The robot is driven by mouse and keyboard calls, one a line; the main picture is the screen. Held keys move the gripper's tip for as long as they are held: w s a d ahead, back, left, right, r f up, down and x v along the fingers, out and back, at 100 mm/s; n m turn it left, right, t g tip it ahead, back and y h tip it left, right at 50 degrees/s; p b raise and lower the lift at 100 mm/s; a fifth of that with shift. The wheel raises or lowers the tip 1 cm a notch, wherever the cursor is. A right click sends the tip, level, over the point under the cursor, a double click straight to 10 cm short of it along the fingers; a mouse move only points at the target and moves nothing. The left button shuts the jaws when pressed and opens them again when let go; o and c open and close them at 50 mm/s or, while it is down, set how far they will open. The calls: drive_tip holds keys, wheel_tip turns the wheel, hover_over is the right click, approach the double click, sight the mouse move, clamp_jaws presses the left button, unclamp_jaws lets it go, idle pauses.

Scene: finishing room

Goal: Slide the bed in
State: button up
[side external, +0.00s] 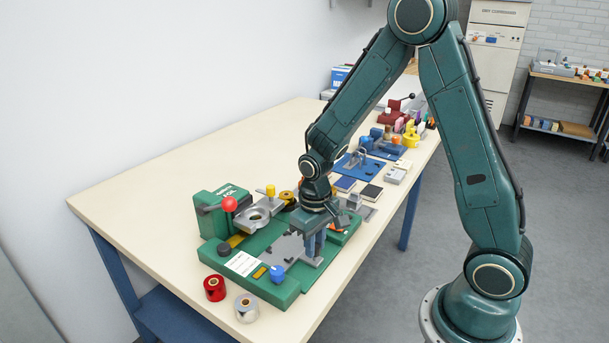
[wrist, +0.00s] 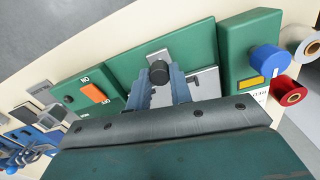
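The green foil press (side external: 213,216) stands on the bench with a red-ball lever. Its grey bed (side external: 283,246) lies low on the green base, partly hidden under my gripper. My gripper (side external: 313,245) points down at the bed's near end. In the wrist view a black round knob (wrist: 159,72) stands on a grey bracket (wrist: 158,56), between the two blue-grey fingers of my gripper (wrist: 159,76). The fingers are on either side of the knob. I cannot tell whether they press on it. Most of the bed is hidden behind the fingers in the wrist view.
A blue dial (side external: 277,273) and an orange switch (wrist: 94,94) sit on the base on either side. Red (side external: 214,288) and silver (side external: 246,307) foil rolls stand by the front corner. Small tools and blocks crowd the bench beyond. The bench's left part is clear.

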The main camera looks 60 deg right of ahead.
drive_tip(key=shift+w, duration=0.1)
clamp_jaws()
hover_over(279, 242)
drive_tip(key=shift+w, duration=0.15)
idle(0.3)
drive_tip(key=o, duration=0.7)
unclamp_jaws()
drive_tip(key=shift+o, duration=1)
drive_tip(key=shift+r, duration=0.1)
wheel_tip(279, 242, up, 14)
drive_tip(key=shift+a+f, duration=0.15)
drive_tip(key=shift+f, duration=0.05)
